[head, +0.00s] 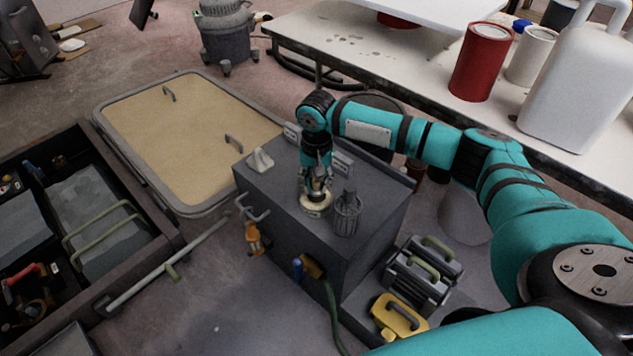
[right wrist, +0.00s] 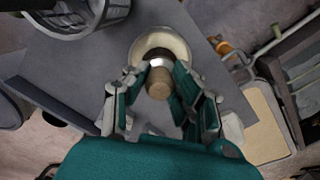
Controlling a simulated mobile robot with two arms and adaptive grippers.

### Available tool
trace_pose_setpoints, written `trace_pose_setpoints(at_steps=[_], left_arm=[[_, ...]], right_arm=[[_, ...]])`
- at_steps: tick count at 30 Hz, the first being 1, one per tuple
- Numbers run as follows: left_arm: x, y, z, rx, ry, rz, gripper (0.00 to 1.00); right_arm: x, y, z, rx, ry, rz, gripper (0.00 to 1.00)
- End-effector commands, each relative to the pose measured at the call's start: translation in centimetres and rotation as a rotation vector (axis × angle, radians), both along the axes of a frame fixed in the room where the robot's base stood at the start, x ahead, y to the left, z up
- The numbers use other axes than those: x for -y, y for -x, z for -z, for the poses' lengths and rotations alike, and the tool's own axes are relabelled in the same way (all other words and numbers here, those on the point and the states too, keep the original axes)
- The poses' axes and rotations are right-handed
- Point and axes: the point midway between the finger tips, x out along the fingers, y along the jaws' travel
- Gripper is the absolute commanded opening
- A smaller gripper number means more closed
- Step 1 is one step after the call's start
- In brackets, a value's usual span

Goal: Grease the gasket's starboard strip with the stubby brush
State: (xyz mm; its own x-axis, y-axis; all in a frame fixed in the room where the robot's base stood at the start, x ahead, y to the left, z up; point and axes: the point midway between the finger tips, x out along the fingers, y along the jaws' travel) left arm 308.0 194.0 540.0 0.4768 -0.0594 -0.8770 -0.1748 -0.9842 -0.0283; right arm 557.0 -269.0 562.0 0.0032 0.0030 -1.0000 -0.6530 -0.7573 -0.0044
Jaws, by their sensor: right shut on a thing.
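My right gripper (head: 316,182) is shut on the stubby brush, over the top of a grey box. In the right wrist view the fingers (right wrist: 163,100) close around the brush's short wooden handle (right wrist: 158,86). The brush's lower end is at a round cream dish (head: 314,208); the bristles are hidden, so I cannot tell how deep they sit. The dish also shows in the right wrist view (right wrist: 176,39). A tan hatch panel (head: 185,140) with a grey border (head: 112,142) lies left of the box; I cannot make out separate gasket strips. My left gripper is out of view.
A dark mesh cup (head: 346,214) stands right beside the dish, and a pale wedge-shaped piece (head: 260,160) sits on the box's left end. An open tool drawer (head: 150,222) is at left. A workbench (head: 350,45) with a red can (head: 480,65) is behind.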

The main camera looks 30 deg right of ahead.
Motion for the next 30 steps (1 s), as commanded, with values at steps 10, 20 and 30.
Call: trace_pose_setpoints(at_steps=[10,20,30], left_arm=[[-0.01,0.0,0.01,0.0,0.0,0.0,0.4],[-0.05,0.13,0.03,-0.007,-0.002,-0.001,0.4],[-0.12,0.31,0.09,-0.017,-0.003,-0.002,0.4]], right_arm=[[0.0,0.0,0.04,0.0,0.0,0.0,0.0],[-0.02,0.01,0.39,-0.001,-0.001,0.0,0.0],[-0.03,-0.02,0.78,0.0,-0.001,0.0,0.0]])
